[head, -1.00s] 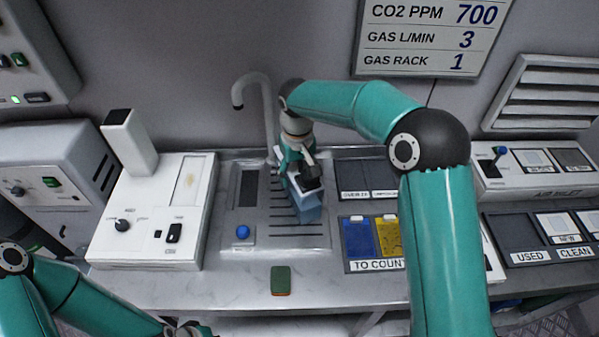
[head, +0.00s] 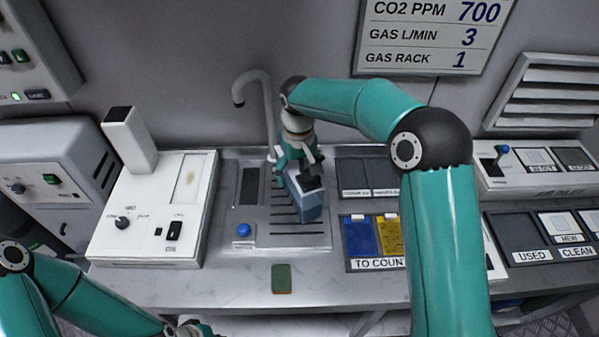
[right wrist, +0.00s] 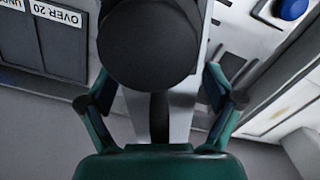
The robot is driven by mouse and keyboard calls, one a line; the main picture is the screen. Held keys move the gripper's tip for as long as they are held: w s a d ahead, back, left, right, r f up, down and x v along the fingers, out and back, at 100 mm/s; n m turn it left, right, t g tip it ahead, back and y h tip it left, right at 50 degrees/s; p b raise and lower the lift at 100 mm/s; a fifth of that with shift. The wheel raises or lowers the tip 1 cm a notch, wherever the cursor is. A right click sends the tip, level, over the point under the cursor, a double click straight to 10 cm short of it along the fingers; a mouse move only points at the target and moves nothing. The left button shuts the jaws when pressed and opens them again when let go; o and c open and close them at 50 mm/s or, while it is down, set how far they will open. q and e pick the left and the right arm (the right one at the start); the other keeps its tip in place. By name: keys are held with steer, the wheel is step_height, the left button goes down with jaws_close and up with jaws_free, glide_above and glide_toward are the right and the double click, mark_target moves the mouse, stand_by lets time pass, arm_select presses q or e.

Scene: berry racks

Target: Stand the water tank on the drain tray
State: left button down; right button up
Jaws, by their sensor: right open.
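In the right wrist view, the two fingers (right wrist: 160,90) are spread on either side of the tank's narrow grey part, below the large black cap (right wrist: 150,42). My left gripper (head: 192,329) is partly cut off at the bottom edge, away from the tank.
A curved tap (head: 254,82) rises behind the tray. A white device (head: 150,222) stands to the left, and a blue button (head: 243,230) is on the tray's front left. A green pad (head: 281,279) lies in front. Blue and yellow racks (head: 360,237) are to the right.

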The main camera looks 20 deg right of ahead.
step_height(320, 180, up, 10)
steer(key=shift+r, duration=0.65)
